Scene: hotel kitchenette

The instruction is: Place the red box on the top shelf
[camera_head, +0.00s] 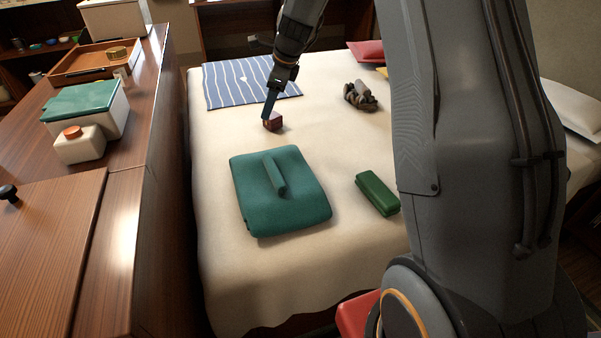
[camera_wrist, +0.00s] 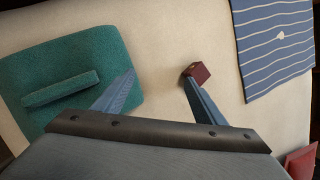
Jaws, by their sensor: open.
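A small dark red box (camera_head: 273,121) lies on the bed, between the striped cloth and the green folded cloth. My gripper (camera_head: 268,110) points down just above and beside it in the head view. In the wrist view my gripper (camera_wrist: 158,85) is open with wide-spread fingers and nothing between them. The red box (camera_wrist: 199,73) shows there at the tip of the right finger, partly overlapped by it; whether they touch is unclear. A dark shelf unit (camera_head: 25,45) with small items stands at the far left; I cannot tell which shelf is its top one.
The bed (camera_head: 225,280) also holds a green folded cloth (camera_head: 255,210), a green case (camera_head: 377,193), a striped cloth (camera_head: 225,85) and dark gloves (camera_head: 360,96). A wooden counter (camera_head: 140,140) at left carries a green-lidded box (camera_head: 85,105), a white jar and a tray.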

